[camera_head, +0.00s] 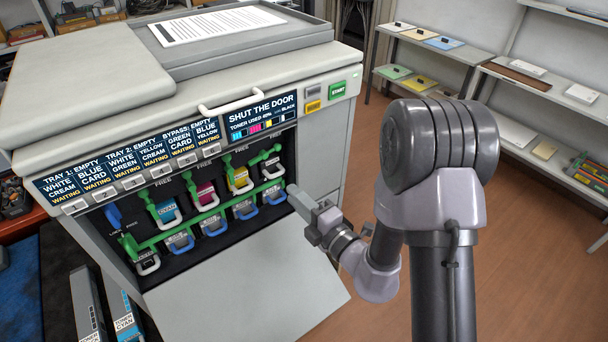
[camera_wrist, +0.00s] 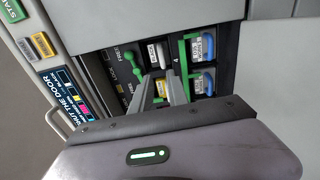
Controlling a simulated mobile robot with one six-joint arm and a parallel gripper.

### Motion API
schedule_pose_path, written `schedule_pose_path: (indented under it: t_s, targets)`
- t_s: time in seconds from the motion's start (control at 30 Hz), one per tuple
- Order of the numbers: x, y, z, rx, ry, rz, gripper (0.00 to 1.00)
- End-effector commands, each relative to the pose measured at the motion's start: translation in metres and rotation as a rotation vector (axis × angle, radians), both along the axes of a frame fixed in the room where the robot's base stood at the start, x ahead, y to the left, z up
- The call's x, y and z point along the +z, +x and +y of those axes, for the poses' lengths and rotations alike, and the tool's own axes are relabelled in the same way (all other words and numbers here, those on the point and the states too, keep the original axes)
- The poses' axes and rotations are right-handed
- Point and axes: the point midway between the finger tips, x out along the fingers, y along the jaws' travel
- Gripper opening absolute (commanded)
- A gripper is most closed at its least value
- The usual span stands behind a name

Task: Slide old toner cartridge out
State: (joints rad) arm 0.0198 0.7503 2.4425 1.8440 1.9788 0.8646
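The copier (camera_head: 90,130) has its front door (camera_head: 250,290) folded down. In the upper row of its bay sit cartridges with pale loop handles: cyan (camera_head: 166,211), magenta (camera_head: 204,194), yellow (camera_head: 239,179) and one at far right (camera_head: 271,168), beside green levers (camera_head: 264,157). My gripper (camera_head: 296,200) is just right of the bay, pointing into it. In the wrist view its fingers (camera_wrist: 162,84) stand apart with nothing seen held. A pale handle (camera_wrist: 155,54) and a green lever (camera_wrist: 132,62) lie beyond them.
Blue-handled units (camera_head: 246,209) sit below a green rail. Boxes, one marked toner cyan (camera_head: 123,316), stand on the floor at lower left. A screen (camera_head: 262,115) reads "Shut the door". Shelves (camera_head: 430,48) line the right; the floor before them is clear.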

Motion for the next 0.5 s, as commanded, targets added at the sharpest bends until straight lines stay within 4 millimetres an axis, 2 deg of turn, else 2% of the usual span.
schedule_pose_path:
  t_s: [0.07, 0.17, 0.5]
  targets:
    - [-0.007, 0.005, -0.005, -0.032, 0.018, 0.021, 0.20]
    - [-0.006, 0.013, -0.001, -0.036, 0.019, 0.023, 0.20]
    - [-0.002, 0.067, 0.037, -0.031, 0.018, 0.020, 0.20]
